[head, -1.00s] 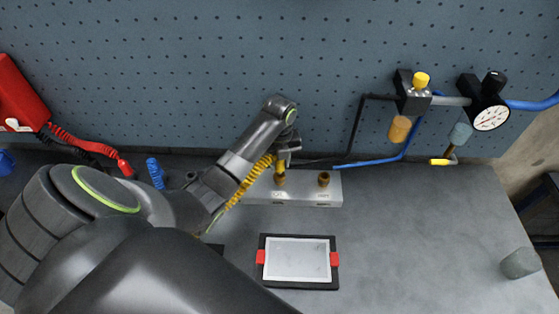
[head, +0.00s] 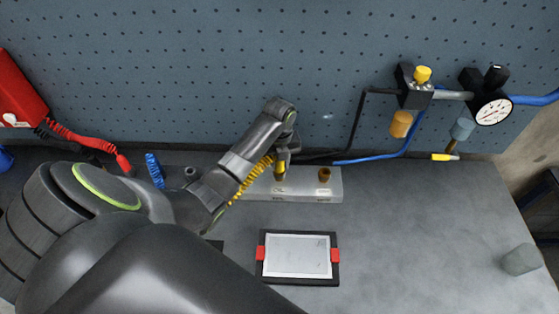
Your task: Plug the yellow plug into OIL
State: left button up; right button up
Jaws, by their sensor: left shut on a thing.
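My left gripper (head: 283,157) is shut on the yellow plug (head: 280,167), mostly covering it, with the plug pointing down. A coiled yellow cord (head: 250,181) runs from it down along my wrist. The plug is over the left visible socket of the grey metal block (head: 304,194), whose front label seems to read OIL but is blurred. I cannot tell whether the plug is seated in that socket or just touching its top. My arm hides the block's left part. My right gripper is not in view.
A blue coiled cord (head: 155,171) and a red coiled cord (head: 92,146) are at the left. A regulator with a gauge (head: 492,111) hangs on the pegboard. The bench's right side is mostly clear.

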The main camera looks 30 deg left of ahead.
pick_arm(q)
jog(key=shift+w, duration=0.1)
jog(key=o, duration=1.1)
